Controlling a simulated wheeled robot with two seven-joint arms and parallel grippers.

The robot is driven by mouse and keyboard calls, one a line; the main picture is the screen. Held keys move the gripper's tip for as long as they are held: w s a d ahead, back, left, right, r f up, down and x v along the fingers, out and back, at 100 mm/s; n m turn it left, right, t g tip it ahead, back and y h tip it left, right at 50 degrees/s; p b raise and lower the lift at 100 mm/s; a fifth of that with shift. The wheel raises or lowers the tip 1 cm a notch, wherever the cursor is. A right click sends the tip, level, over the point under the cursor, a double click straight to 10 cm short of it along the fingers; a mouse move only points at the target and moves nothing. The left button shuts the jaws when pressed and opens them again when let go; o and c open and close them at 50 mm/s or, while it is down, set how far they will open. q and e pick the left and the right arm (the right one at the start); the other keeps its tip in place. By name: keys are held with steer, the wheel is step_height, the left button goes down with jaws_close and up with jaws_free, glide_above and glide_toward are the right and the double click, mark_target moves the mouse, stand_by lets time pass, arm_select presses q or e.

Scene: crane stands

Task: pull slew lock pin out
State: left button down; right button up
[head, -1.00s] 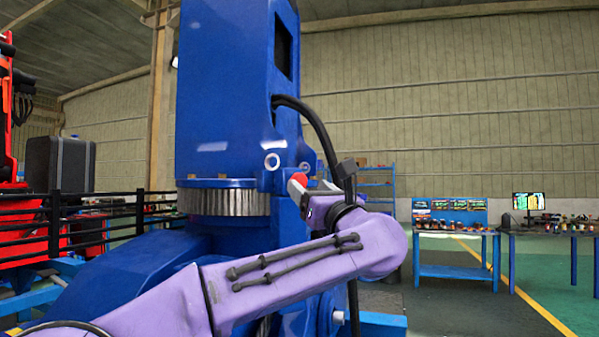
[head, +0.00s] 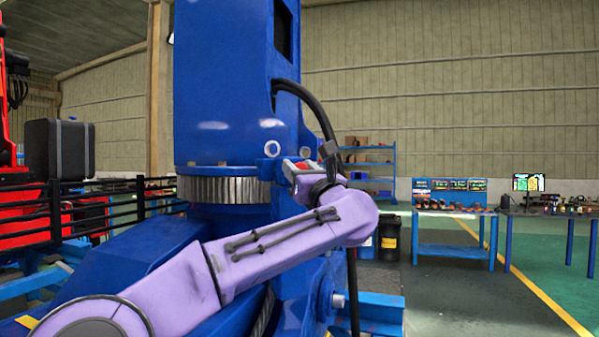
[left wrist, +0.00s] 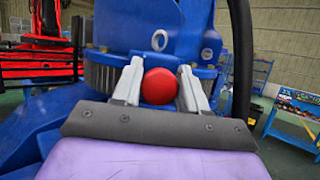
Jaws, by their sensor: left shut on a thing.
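The slew lock pin shows as a red rounded knob (left wrist: 160,86) in the left wrist view, between the two grey fingers of my left gripper (left wrist: 160,82). The fingers are shut on the knob. In the head view my left gripper (head: 296,170) is at the right side of the blue crane column (head: 225,85), with a bit of the red knob (head: 302,166) showing. The pin's shaft is hidden behind the knob and gripper. The toothed slewing ring (head: 225,190) is to the left of the gripper. My right gripper is not in view.
A black hose (head: 318,110) hangs down the column close to my left wrist. Black railings (head: 100,212) and a red machine stand at the left. Blue workbenches (head: 455,234) stand farther off at the right, with open floor before them.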

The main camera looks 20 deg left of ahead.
arm_select(q)
steer(key=s+d+b, duration=0.2)
steer(key=s+d, duration=0.1)
steer(key=shift+s+d+f, duration=0.1)
steer(key=shift+s+d, duration=0.05)
steer(key=shift+s, duration=0.1)
steer(key=c, duration=0.7)
jaws_free()
steer(key=b+v, duration=0.5)
steer(key=v, duration=0.6)
steer(key=shift+d, duration=0.1)
